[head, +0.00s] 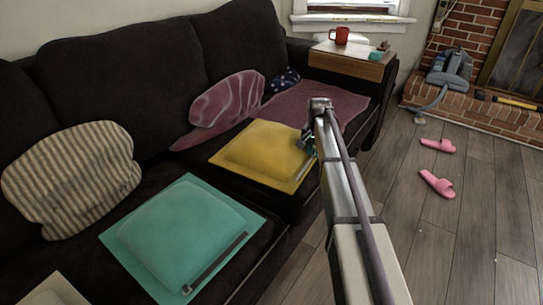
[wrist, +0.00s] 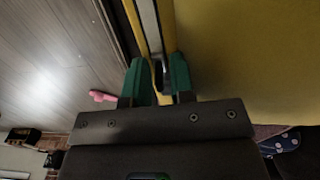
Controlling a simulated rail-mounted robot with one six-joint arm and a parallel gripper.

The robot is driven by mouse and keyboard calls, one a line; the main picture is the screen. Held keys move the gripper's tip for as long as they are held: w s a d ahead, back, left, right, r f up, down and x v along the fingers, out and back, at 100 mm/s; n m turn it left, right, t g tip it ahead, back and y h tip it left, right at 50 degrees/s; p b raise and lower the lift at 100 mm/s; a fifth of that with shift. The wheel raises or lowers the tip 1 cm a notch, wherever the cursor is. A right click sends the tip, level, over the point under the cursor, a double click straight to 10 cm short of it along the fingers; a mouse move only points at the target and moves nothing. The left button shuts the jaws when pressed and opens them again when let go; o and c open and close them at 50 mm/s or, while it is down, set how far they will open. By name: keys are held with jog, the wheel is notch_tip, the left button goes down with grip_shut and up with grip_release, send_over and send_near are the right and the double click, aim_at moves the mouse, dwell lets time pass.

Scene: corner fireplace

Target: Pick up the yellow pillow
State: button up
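The yellow pillow (head: 262,152) lies flat on the dark sofa seat, between the teal pillow and the pink cloth. My gripper (head: 309,143) is at its right edge in the head view, with its fingers small and partly hidden by my arm. In the wrist view, the yellow pillow (wrist: 235,55) fills the upper right. My gripper's two green fingers (wrist: 158,72) stand apart, with a gap between them. A pale and dark strip along the pillow's edge runs down toward this gap. I cannot tell whether the fingers touch it.
A teal pillow (head: 180,232) with a dark bar and a striped pillow (head: 75,178) lie to the left on the sofa. A pink cushion (head: 228,99) leans behind. A red mug (head: 339,35) stands on the wooden side table (head: 350,63). Pink slippers (head: 437,184) lie on the open floor.

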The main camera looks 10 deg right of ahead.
jog(key=shift+r, duration=0.1)
grip_shut()
